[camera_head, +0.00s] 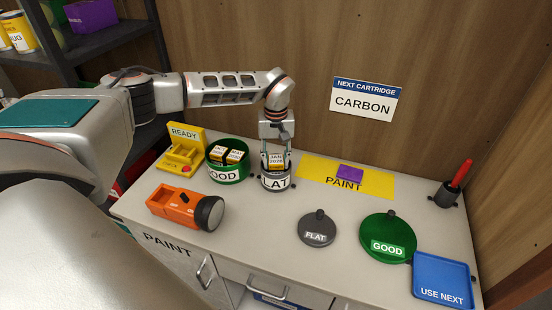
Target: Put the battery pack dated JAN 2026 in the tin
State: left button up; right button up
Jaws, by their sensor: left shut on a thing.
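My left gripper (277,158) points down over the grey tin (275,182), whose label reads "LAT" with its first letter cut off from view. The gripper is shut on a battery pack (277,163) with a white label reading JAN and a year that looks like 2026. The pack is at the tin's mouth; its lower part is hidden, so I cannot tell how deep it sits. A green tin (228,174), labelled "OOD" in view, stands to the left and holds yellow-black packs (236,156) with white date labels. My right gripper is not in view.
An orange flashlight (185,206) and yellow READY holder (181,150) are at left. A grey FLAT lid (317,229), green GOOD lid (388,238) and blue USE NEXT tray (443,280) lie at right. A purple block (350,172) rests on the yellow PAINT mat (375,184).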

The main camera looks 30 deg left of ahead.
aim_at(276, 160)
pick_arm(q)
jog(key=shift+f, duration=0.15)
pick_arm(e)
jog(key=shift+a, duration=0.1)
pick_arm(q)
jog(key=o, duration=0.9)
notch_tip(276, 160, up, 13)
jog(key=shift+r+b, duration=0.1)
jog(key=shift+b, duration=0.35)
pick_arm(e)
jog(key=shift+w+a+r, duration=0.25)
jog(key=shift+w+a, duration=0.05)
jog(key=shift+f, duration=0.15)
